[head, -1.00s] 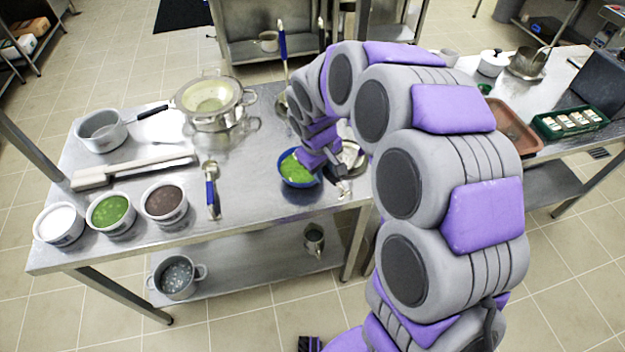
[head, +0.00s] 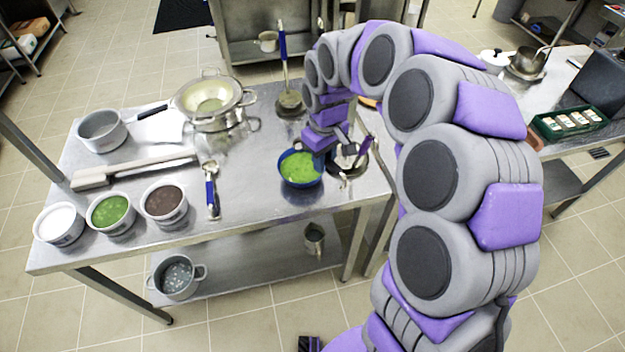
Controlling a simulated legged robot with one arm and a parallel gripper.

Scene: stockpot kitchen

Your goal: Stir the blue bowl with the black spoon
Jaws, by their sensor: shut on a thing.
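The blue bowl (head: 301,184), with green contents, stands upright near the right end of the steel table. My gripper (head: 320,151) is at the bowl's upper right edge, pointing down. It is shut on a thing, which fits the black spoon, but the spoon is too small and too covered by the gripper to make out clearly. I cannot tell whether its tip is in the green contents.
Metal ware (head: 347,165) stands close right of the bowl. A blue-handled spoon (head: 211,193) lies to the left. White (head: 60,226), green (head: 111,212) and brown (head: 165,203) tubs line the front left; a colander pot (head: 212,100) stands behind.

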